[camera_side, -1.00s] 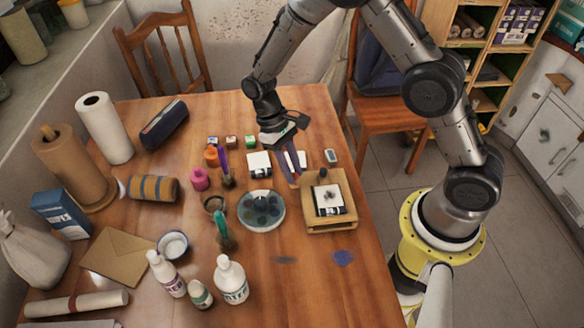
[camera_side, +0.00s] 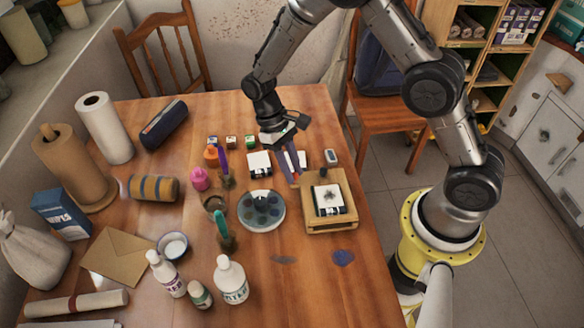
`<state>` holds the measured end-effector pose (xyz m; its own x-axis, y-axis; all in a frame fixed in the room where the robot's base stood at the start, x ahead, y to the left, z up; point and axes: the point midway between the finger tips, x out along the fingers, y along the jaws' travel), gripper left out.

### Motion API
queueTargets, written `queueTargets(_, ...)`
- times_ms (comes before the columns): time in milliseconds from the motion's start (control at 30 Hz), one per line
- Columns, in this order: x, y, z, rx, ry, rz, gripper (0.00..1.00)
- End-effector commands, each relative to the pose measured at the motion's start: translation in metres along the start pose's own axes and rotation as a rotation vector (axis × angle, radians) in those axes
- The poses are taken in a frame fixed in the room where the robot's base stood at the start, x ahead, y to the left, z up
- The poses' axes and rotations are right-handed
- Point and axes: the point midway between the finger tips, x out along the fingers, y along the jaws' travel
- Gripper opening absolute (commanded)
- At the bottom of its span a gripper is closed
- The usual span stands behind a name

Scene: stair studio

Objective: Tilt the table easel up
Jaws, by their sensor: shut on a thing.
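The table easel (camera_side: 313,221) is a light wooden, box-like frame near the table's right edge. A white sheet with a dark drawing (camera_side: 328,197) lies on it, and the easel looks low and nearly flat. My gripper (camera_side: 291,150) is up and to the left of the easel, over thin coloured sticks on the table. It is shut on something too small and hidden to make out. I see no clear contact between the gripper and the easel.
A round paint palette (camera_side: 261,210) is left of the easel, with a white block (camera_side: 259,164) above it. Bottles (camera_side: 231,279), jars and brushes crowd the table's left and middle. A small grey item (camera_side: 331,157) lies beyond the easel. The table's front right is mostly clear.

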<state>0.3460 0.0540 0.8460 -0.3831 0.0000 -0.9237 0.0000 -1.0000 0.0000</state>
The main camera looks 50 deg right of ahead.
Motion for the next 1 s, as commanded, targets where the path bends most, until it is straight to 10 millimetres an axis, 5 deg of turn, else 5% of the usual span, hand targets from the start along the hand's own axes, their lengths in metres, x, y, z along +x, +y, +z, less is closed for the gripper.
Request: queueTargets(1000,-0.017,-0.008,0.015,0.039,0.119,0.107,0.0)
